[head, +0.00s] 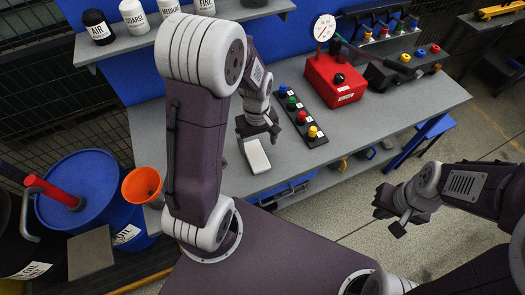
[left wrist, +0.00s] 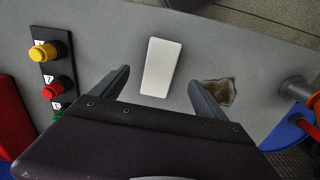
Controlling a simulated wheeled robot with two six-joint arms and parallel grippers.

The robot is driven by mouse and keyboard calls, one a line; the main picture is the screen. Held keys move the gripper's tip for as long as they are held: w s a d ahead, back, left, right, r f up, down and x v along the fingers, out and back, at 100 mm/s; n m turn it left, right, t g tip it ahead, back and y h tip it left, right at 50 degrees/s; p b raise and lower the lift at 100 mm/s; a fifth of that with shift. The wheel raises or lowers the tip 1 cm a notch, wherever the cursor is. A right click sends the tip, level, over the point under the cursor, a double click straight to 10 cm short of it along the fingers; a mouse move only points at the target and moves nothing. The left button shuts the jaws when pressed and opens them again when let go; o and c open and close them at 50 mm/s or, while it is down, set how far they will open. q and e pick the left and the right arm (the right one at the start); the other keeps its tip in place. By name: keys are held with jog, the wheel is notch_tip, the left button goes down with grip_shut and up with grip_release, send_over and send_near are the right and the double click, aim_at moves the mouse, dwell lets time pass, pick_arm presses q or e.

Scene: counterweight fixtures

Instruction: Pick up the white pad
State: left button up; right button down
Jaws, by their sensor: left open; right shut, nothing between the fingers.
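The white pad (head: 257,156) is a pale flat block lying on the grey workbench near its front edge. In the left wrist view the white pad (left wrist: 160,67) lies ahead of and between the two spread fingers. My left gripper (head: 258,134) is just behind the pad in the head view, pointing down. In the left wrist view my left gripper (left wrist: 158,92) is open and empty. My right gripper (head: 397,220) hangs over the floor, right of the bench, shut and empty.
A black strip with coloured knobs (head: 303,118) stands right of the pad. A red gauge box (head: 335,82) is farther back. An orange funnel (head: 142,185) and blue drum (head: 78,185) stand at left. Bare bench (head: 400,115) lies at right. A brown patch (left wrist: 219,92) marks the benchtop.

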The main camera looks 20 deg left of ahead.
aim_at(258, 159)
pick_arm(q)
jog(key=f, duration=0.3)
jog(key=shift+s+f, duration=0.25)
jog(key=shift+s, duration=0.05)
jog(key=shift+w+d+f, duration=0.1)
jog(key=shift+w+f, duration=0.25)
jog(key=shift+f, duration=0.05)
jog(key=f, duration=0.2)
jog(key=s+f, duration=0.1)
jog(key=f, duration=0.1)
jog(key=shift+w+f, duration=0.15)
jog(key=shift+f, duration=0.15)
jog(key=shift+w, duration=0.2)
jog(key=shift+s, duration=0.1)
jog(key=c, duration=1.4)
jog(key=shift+c, duration=0.2)
notch_tip(258, 159, up, 4)
jog(key=shift+r, duration=0.2)
jog(key=s+d+r, duration=0.6)
jog(key=s+d, duration=0.1)
jog(key=d, duration=0.1)
jog(key=shift+s+d+r, duration=0.3)
jog(key=shift+s, duration=0.1)
